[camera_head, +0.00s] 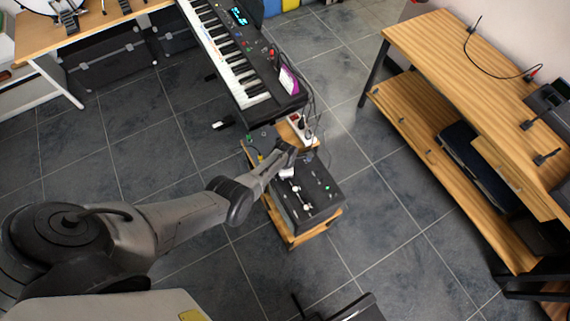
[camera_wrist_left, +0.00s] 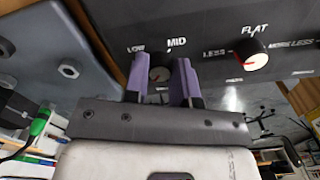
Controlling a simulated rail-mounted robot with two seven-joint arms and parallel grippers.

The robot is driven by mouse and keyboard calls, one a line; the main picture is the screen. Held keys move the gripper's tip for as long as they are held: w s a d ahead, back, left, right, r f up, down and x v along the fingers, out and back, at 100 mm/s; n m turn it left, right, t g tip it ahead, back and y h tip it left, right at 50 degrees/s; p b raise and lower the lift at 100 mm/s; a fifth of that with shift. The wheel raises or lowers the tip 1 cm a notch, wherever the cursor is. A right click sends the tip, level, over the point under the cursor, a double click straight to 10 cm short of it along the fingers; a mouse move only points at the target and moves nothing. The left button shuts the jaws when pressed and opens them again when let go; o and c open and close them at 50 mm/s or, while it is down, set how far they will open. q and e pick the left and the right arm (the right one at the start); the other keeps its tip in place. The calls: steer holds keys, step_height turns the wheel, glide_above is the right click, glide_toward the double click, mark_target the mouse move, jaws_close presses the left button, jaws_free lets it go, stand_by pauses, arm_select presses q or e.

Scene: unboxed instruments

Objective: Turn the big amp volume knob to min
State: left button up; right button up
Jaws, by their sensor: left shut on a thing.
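The amp (camera_head: 322,212) is a dark box with knobs on its upper face, standing below the keyboard in the head view. My left gripper (camera_head: 290,150) reaches to its upper left edge. In the left wrist view, the purple fingers of my left gripper (camera_wrist_left: 162,75) are on either side of a dark round knob (camera_wrist_left: 158,73), shut on it. "LOW" and "MID" are printed beside this knob. A second knob (camera_wrist_left: 250,57) with a white pointer, marked "LESS", "FLAT" and "MORE", is to the right, apart from the fingers. No volume label is readable. My right gripper is not in view.
A keyboard (camera_head: 232,58) stands just beyond the amp. The amp rests on a wooden stand (camera_head: 297,239). A power strip (camera_head: 300,128) with cables lies between them. A wooden desk (camera_head: 440,50) is at the right. Tiled floor (camera_head: 390,255) right of the amp is clear.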

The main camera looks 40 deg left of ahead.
arm_select(q)
steer(key=o, duration=0.9)
steer(key=shift+r, duration=0.1)
steer(key=shift+r+p, duration=0.3)
steer(key=shift+r, duration=0.05)
step_height(320, 180, up, 13)
steer(key=p, duration=0.4)
